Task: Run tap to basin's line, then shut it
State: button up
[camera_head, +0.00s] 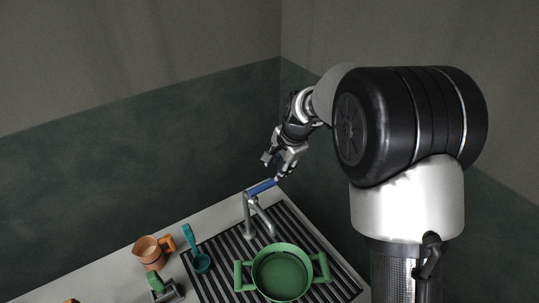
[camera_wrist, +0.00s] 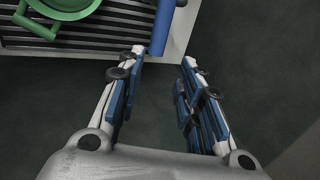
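The metal tap (camera_head: 248,214) stands at the back of the slatted drainer, with a blue lever (camera_head: 262,187) on top. In the wrist view the lever (camera_wrist: 163,28) lies beyond my fingertips, near the line between them. My gripper (camera_head: 274,169) is open and empty, just above and behind the lever's end; its two fingers also show apart in the wrist view (camera_wrist: 163,57). The green basin (camera_head: 281,282) with two side handles sits on the slats in front of the tap. It is partly cut off in the wrist view (camera_wrist: 62,6). I see no water stream, and no fill line can be made out.
An orange-brown jug (camera_head: 148,251), a teal ladle (camera_head: 200,262) and a green-handled tool (camera_head: 163,290) are left of the basin. The dark slats (camera_head: 312,240) end at a pale counter edge. Dark green walls rise behind. An orange thing is cut off at lower left.

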aim_at(272, 180)
jog(key=shift+b+x, duration=2.2)
jog(key=shift+x, duration=1.65)
jog(key=shift+a+f, duration=0.1)
jog(key=shift+f, duration=0.15)
jog(key=shift+a+f, duration=0.1)
jog(key=shift+f, duration=0.15)
jog(key=shift+c, duration=0.5)
